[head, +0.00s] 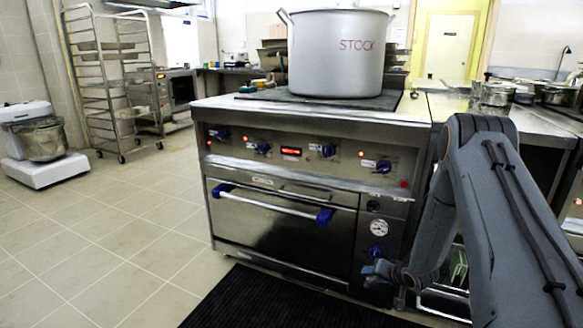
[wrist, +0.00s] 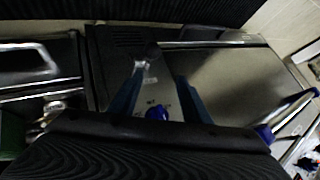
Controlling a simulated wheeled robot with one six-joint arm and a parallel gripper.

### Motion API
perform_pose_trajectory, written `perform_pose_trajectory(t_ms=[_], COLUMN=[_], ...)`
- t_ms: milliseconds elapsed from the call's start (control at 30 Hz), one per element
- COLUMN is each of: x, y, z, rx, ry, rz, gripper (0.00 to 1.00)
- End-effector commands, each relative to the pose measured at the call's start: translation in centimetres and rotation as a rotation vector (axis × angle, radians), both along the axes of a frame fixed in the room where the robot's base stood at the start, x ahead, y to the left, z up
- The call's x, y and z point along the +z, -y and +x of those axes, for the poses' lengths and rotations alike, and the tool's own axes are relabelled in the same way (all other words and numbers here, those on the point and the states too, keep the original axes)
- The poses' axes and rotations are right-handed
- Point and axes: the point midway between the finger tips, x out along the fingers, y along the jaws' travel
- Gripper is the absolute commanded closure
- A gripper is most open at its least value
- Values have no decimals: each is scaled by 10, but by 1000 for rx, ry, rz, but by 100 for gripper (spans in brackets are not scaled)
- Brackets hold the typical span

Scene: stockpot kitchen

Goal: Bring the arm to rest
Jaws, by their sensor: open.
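My arm (head: 487,215) comes in from the right in the head view and bends down in front of the range. My gripper (head: 373,272) is low before the oven's control strip, just below a blue knob (head: 375,253). In the wrist view my gripper (wrist: 163,72) has its two fingers apart with nothing held between them. A blue knob (wrist: 156,113) shows beyond and between the fingers. I cannot tell whether the gripper touches the oven front.
The range (head: 285,205) carries a large stockpot (head: 337,60) marked STOCK. A dark mat (head: 270,302) lies before it. A counter (head: 455,105) with pots adjoins on the right. A mixer (head: 40,145) and rack (head: 115,80) stand at left. The tiled floor (head: 110,230) is clear.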

Motion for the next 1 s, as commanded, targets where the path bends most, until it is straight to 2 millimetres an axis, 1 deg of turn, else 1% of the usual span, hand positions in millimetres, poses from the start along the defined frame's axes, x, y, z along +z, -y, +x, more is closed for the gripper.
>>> perform_pose_trajectory(t_ms=[33,167,200,267,300,433,567,600,667,700,767,800,900,1000], x=[24,68,82,101,114,154,190,200,215,223,236,244,258,268], y=[-3,-8,-10,-14,-18,-30,-45,-50,-58,-63,-72,-78,-90,-101], z=[2,-9,-14,-23,-29,-57,-93,-105,-124,-138,-160,-174,-208,-236], rx=[6,16,20,27,32,56,87,97,116,129,151,166,204,236], ry=[-8,-53,-69,-93,-110,-167,-228,-248,-276,-296,-326,-344,-386,-420], rz=[-39,-135,-162,-199,-222,-288,-339,-352,-369,-379,-390,-394,-402,-403], gripper=[57,57,57,57,57,57,57,57,57,57,57,57,57,57])
